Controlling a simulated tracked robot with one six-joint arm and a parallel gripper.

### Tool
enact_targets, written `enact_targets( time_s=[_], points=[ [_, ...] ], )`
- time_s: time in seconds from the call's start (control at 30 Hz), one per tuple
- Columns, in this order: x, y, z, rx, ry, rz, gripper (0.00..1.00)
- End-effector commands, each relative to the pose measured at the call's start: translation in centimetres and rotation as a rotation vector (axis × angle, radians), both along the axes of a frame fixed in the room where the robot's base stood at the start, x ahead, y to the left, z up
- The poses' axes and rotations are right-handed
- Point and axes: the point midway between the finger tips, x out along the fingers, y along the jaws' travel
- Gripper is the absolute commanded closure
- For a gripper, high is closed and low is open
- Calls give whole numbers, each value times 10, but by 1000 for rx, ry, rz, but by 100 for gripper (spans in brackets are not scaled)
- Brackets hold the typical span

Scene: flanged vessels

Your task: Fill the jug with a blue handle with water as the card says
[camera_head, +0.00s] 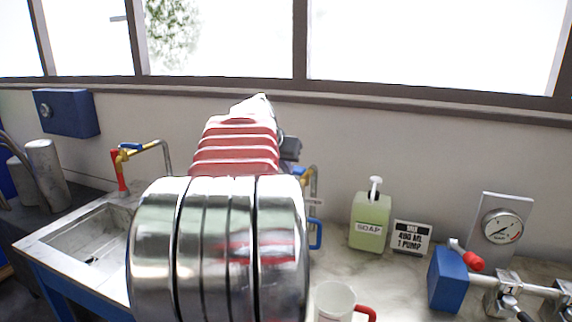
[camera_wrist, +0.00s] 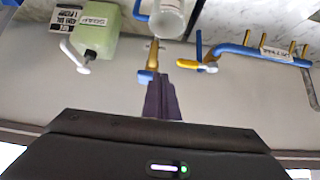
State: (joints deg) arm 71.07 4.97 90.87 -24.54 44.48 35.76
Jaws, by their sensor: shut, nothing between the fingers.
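The jug with a blue handle (camera_wrist: 168,18) is at the top of the upside-down wrist view, its mouth toward a yellow tap (camera_wrist: 153,58) with a blue knob. In the head view my arm hides most of the jug; its blue handle (camera_head: 317,235) shows. I cannot tell its water level. My gripper (camera_wrist: 161,80) is shut and empty, its purple fingers close to the tap's blue knob; contact is unclear. The card (camera_head: 411,237) reads "MIX 400 ML 1 PUMP". It stands beside the green soap bottle (camera_head: 370,220) with a white pump.
A red-handled white mug (camera_head: 336,300) stands at the front. A blue pipe with yellow valves (camera_wrist: 265,52) is beside the tap. A gauge (camera_head: 501,226) and blue box (camera_head: 447,278) with piping stand at right. A sink (camera_head: 90,245) with another tap (camera_head: 122,170) is left.

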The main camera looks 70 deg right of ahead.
Motion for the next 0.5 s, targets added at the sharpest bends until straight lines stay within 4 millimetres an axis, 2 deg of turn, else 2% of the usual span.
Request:
enact_targets(
  time_s=[0.3, 0.5],
  points=[
    [1, 14, -43, 3, 1, 0, 100],
    [1, 14, -50, 1, 1, -1, 100]
  ],
)
